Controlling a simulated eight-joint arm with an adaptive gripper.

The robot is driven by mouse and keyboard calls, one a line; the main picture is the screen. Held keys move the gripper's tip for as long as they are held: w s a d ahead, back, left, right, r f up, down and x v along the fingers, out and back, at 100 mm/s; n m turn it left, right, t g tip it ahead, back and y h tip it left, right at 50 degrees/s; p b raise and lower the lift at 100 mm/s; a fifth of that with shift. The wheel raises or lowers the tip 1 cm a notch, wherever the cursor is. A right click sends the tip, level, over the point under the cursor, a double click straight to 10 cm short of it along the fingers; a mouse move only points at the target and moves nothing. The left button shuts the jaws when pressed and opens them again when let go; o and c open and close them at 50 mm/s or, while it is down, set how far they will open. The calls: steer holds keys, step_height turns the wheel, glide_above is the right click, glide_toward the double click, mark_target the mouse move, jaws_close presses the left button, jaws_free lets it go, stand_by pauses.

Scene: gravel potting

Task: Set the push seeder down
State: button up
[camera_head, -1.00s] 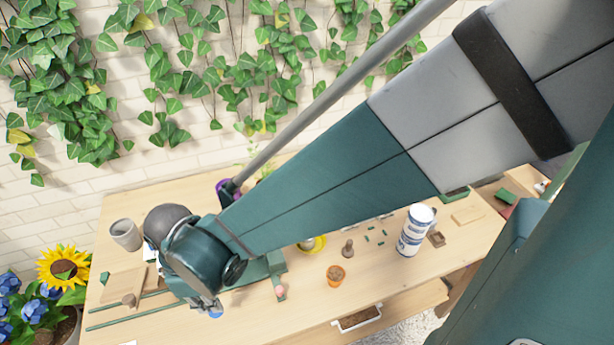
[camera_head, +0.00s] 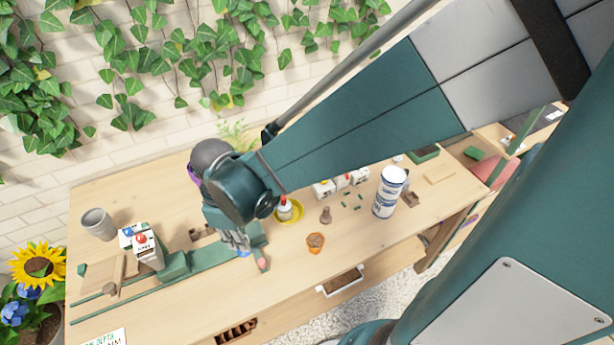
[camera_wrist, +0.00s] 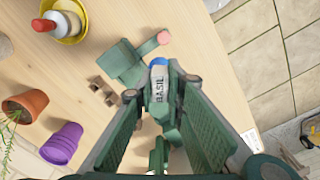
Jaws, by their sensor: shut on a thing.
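My gripper (camera_wrist: 158,100) is shut on the push seeder (camera_wrist: 159,85), a pale grey piece lettered BASIL with a blue end. In the wrist view the seeder sits between the two green finger pads, with its lower part hidden. In the head view my gripper (camera_head: 240,246) hangs beside a green block with a pink tip (camera_head: 262,264), and only a little white and blue of the seeder shows there. The green block also shows in the wrist view (camera_wrist: 124,62), just past the fingertips. I cannot tell whether the seeder touches anything below.
A yellow saucer (camera_head: 297,217) holds a white bottle (camera_head: 283,207) with a red tip. A small orange pot (camera_head: 315,246), a wooden tamper (camera_head: 326,215) and stacked white tins (camera_head: 389,192) stand to the right. Cartons (camera_head: 146,248) and green rails (camera_head: 110,302) lie left. The front tabletop is mostly bare.

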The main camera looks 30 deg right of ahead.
steer(key=s+d+m, duration=0.3)
steer(key=d+m, duration=0.2)
steer(key=d, duration=1.1)
steer(key=s+d+m, duration=0.3)
steer(key=d+m, duration=0.2)
steer(key=d, duration=1.1)
steer(key=shift+s+d+m, duration=0.2)
steer(key=shift+s+m, duration=0.15)
steer(key=shift+m, duration=0.05)
steer(key=shift+b, duration=0.3)
steer(key=shift+f+b, duration=0.75)
steer(key=shift+f, duration=2.15)
steer(key=shift+f+b, duration=0.65)
steer(key=shift+f, duration=1.45)
steer(key=shift+f, duration=0.15)
